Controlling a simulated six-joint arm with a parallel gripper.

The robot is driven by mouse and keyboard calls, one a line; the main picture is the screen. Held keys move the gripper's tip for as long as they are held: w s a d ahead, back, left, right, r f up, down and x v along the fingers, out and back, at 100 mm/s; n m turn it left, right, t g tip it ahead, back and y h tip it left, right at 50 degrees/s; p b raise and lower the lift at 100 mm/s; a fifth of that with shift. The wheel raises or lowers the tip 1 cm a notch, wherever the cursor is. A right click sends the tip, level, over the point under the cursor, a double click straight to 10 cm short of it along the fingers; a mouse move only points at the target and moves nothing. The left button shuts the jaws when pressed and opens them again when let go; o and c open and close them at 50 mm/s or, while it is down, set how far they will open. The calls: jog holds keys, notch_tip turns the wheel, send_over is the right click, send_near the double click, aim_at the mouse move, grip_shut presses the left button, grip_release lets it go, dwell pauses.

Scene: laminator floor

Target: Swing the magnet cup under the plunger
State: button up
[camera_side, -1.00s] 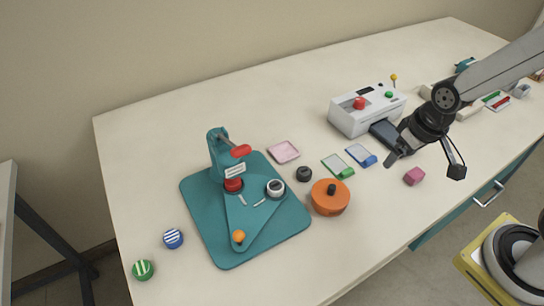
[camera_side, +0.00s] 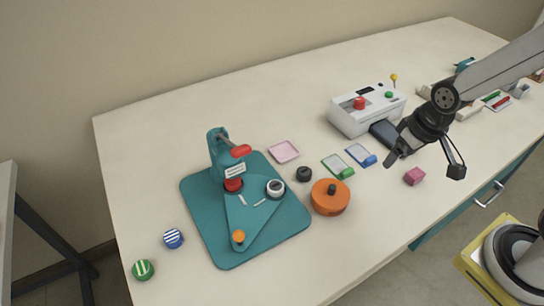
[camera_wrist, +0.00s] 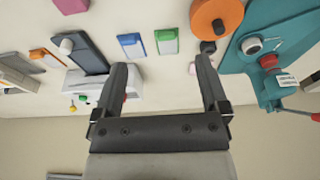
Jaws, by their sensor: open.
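A teal press (camera_side: 222,155) with a red handle (camera_side: 241,151) stands on a teal base plate (camera_side: 284,222). A red round part (camera_side: 233,185) sits below its head; whether it is plunger or cup I cannot tell. A teal swing plate (camera_side: 240,215) carries an orange knob (camera_side: 238,237) at its front. The cup also shows in the wrist view (camera_wrist: 252,45). My gripper (camera_side: 425,163) is open and empty, well right of the press above the table; its fingers show in the wrist view (camera_wrist: 162,68).
An orange disc with a black knob (camera_side: 330,200) and a small black part (camera_side: 304,174) lie right of the press. Green (camera_side: 337,166) and blue (camera_side: 361,155) cards, a pink block (camera_side: 414,177) and a white box (camera_side: 368,112) are nearer my gripper. Striped discs (camera_side: 173,238) lie front left.

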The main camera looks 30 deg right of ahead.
jog(key=shift+c, duration=1.3)
jog(key=shift+w+a, duration=0.3)
jog(key=shift+a, duration=0.1)
jog(key=shift+c, duration=0.2)
jog(key=m+g+y, duration=0.2)
jog(key=y, duration=0.2)
send_near(240, 232)
jog(key=f, duration=0.2)
jog(key=shift+a+r, duration=0.1)
jog(key=shift+a, duration=0.25)
jog(key=shift+x, duration=3.85)
